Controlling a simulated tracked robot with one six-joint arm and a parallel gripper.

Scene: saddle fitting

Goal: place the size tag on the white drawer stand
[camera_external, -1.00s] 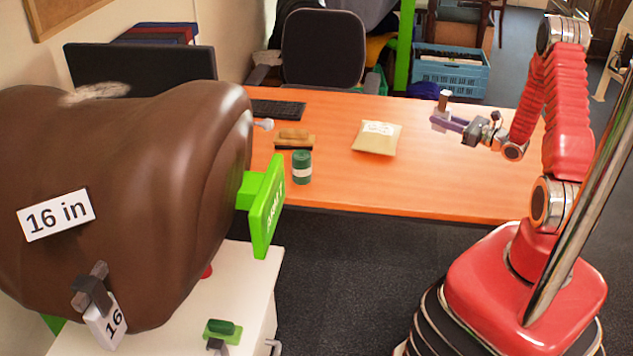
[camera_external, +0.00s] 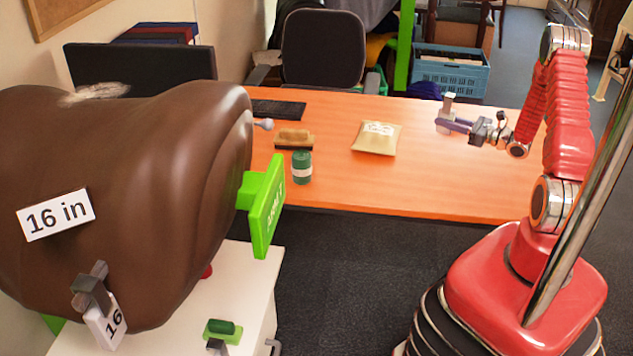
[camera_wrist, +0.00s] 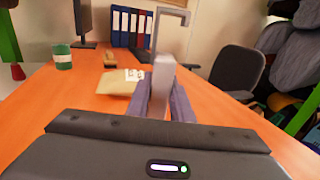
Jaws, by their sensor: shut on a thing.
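A white tag reading "16" (camera_external: 107,328) hangs from a grey clip (camera_external: 92,287) on the lower side of the brown saddle. A larger white label reading "16 in" (camera_external: 56,215) lies on the saddle's flank. The white drawer stand (camera_external: 257,268) is below the saddle. My gripper (camera_external: 450,121) is far to the right, above the orange desk. It is shut on a small grey piece (camera_external: 448,103), also seen between the fingers in the wrist view (camera_wrist: 163,72). A thin hooked grey bar (camera_wrist: 172,12) rises behind it there. I cannot tell exactly what the held piece is.
The desk (camera_external: 350,185) holds a green tin (camera_external: 301,168), a brush (camera_external: 294,140) and a padded envelope (camera_external: 376,138). Floor shows between stand and desk.

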